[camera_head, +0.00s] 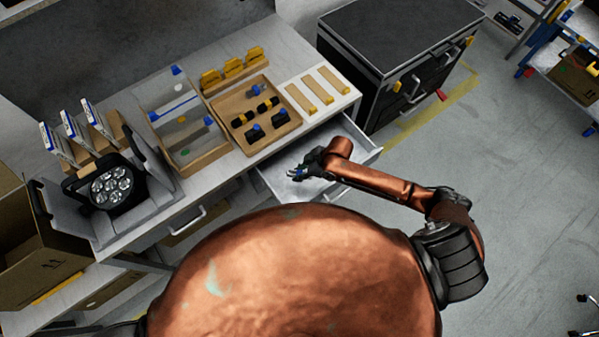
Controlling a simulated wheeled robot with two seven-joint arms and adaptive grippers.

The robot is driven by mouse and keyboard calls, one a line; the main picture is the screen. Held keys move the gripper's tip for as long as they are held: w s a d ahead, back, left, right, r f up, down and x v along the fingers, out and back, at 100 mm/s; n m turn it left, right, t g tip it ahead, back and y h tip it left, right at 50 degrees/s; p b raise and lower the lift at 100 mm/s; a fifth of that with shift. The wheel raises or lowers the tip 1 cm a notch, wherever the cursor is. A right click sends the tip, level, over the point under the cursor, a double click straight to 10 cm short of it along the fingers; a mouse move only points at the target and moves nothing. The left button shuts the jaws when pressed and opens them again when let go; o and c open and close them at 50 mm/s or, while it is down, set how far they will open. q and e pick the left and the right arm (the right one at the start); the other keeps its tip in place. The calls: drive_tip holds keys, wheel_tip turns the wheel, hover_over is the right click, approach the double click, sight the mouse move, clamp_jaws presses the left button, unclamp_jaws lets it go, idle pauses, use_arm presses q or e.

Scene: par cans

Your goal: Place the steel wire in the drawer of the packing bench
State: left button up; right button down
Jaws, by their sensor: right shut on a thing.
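The packing bench (215,175) has its right-hand drawer (352,137) pulled open, with a pale, bare inside. My right arm reaches across the drawer from the right. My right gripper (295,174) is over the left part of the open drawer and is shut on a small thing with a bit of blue. The thing is too small to make out and I cannot tell that it is the steel wire. I cannot tell whether it touches the drawer floor. No steel wire is clearly seen elsewhere. My left gripper is out of view.
The bench top carries a round black lamp (112,187), a wooden tray (268,135) with black and yellow parts, and a divided box (222,143). A black cabinet (400,45) stands behind the drawer. Cardboard boxes (35,250) are at left.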

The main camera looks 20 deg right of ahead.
sight(299, 173)
drive_tip(key=w+f, duration=0.2)
drive_tip(key=f, duration=0.1)
drive_tip(key=shift+w+d+f, duration=0.15)
drive_tip(key=shift+w+d, duration=0.2)
drive_tip(key=shift+w, duration=0.05)
drive_tip(key=shift+f, duration=1.6)
drive_tip(key=shift+b, duration=0.3)
drive_tip(key=c, duration=1.7)
unclamp_jaws()
drive_tip(key=shift+f, duration=0.15)
drive_tip(key=shift+r, duration=0.25)
drive_tip(key=p+v, duration=0.1)
drive_tip(key=v, duration=1.1)
drive_tip(key=shift+w, duration=0.1)
